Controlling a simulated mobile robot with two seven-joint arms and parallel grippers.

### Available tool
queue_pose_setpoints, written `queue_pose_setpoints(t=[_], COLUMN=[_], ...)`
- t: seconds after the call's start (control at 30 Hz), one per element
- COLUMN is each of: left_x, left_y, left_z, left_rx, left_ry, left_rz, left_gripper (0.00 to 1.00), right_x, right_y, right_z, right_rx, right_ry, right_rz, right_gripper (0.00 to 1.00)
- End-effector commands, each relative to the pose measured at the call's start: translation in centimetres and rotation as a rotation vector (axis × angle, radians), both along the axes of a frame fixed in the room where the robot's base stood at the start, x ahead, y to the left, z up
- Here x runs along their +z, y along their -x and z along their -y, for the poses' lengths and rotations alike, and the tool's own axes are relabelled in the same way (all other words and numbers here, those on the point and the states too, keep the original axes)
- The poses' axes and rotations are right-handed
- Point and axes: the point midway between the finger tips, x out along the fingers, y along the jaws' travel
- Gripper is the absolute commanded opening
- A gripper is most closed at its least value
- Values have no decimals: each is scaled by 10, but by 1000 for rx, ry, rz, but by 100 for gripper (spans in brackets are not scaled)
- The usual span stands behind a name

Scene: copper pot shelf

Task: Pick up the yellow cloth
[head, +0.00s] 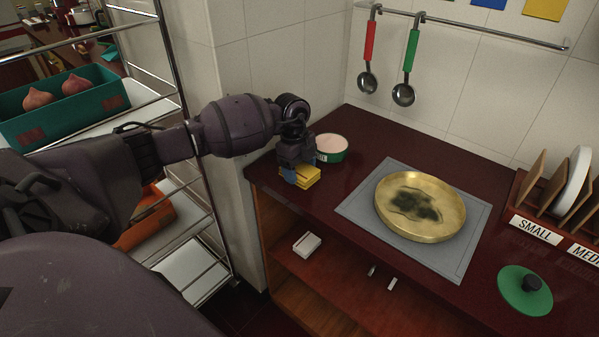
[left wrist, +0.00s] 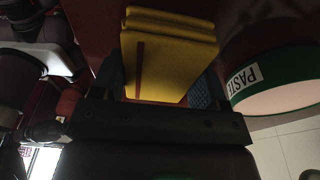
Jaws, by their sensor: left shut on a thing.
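The yellow cloth (head: 300,176) is a folded, layered block at the left end of the dark red counter, near its front edge. My left gripper (head: 297,172) is over it and shut on it. In the left wrist view the cloth (left wrist: 165,60) sits between the two blue fingertips of the gripper (left wrist: 165,85). I cannot tell whether the cloth still touches the counter. My right gripper is in neither view.
A green tub of pink paste (head: 331,148) stands close beside the gripper; its PASTE label shows in the left wrist view (left wrist: 244,78). A tarnished brass pan (head: 420,207) lies on a grey mat (head: 362,207). A green lid (head: 525,291) lies front right. Ladles (head: 403,93) hang behind.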

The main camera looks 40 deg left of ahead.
Motion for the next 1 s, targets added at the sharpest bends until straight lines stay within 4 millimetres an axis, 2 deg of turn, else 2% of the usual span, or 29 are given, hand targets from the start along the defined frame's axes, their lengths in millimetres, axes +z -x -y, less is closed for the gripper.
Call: queue_pose_setpoints(t=[0.23,0.37,0.57,0.8,1.0], left_x=[2,13,53,116,160], left_y=[0,-1,-1,-1,-1], left_z=[0,-1,-1,-1,0], left_rx=[0,0,-1,0,-1], left_ry=[0,-1,-2,-3,-1], left_rz=[1,3,6,6,4], left_gripper=[44,44,44,44,44], right_x=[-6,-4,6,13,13], right_y=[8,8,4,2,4], right_z=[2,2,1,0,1], right_rx=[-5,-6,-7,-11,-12], right_ry=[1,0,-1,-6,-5], right_rz=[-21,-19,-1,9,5], right_gripper=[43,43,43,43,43])
